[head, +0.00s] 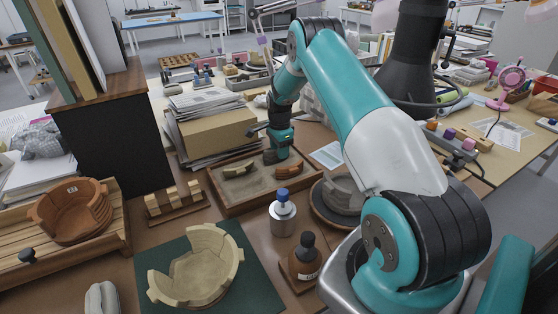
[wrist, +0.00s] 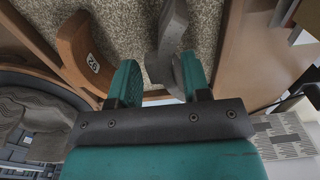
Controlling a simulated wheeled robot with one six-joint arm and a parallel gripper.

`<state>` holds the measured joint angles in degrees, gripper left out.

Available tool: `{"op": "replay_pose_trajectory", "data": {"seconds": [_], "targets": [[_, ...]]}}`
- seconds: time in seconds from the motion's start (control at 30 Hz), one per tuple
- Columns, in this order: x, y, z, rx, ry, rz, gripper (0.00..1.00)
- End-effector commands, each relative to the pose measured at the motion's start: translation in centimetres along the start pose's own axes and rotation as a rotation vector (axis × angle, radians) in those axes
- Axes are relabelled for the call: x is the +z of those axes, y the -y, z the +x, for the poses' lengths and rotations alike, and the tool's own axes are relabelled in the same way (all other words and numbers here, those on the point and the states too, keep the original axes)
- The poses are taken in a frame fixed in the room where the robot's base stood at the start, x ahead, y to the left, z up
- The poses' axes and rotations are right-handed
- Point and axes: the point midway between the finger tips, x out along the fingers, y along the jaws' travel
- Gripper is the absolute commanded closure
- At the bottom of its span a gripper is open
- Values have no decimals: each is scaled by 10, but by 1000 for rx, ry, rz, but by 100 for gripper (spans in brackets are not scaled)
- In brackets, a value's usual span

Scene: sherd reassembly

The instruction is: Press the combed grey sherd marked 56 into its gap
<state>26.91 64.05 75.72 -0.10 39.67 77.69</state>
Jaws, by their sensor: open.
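In the wrist view, a curved grey sherd (wrist: 166,40) stands on the speckled bed of the tray, between the two teal fingers of my gripper (wrist: 160,80). The fingers are open, with the sherd close to the right finger; I cannot tell whether they touch. No number shows on this sherd. In the head view, my gripper (head: 277,156) is low over the wooden tray (head: 232,208). A grey vessel (head: 343,194) with a broken rim stands on a dark round stand right of the tray. Its combed wall shows in the wrist view (wrist: 35,125).
An orange-brown sherd (wrist: 78,45) with a number label lies left of the fingers. A yellowish sherd (head: 240,170) lies in the tray. A blue-topped jar (head: 283,215), a dark bottle (head: 306,258) and a cream vessel (head: 197,268) on a green mat stand in front.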

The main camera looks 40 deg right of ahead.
Motion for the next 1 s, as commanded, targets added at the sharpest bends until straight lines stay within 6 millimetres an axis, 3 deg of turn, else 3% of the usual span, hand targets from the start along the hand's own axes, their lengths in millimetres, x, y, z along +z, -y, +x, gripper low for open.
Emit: {"op": "replay_pose_trajectory", "data": {"seconds": [0.27, 0.4, 0.43, 0.67, 1.0], "targets": [[0, 0, 2, 0, 0, 0, 56], [0, 0, 2, 0, 0, 0, 86], [0, 0, 2, 0, 0, 0, 89], [0, 0, -1, 0, 0, 0, 89], [0, 0, -22, 0, 0, 0, 89]]}}
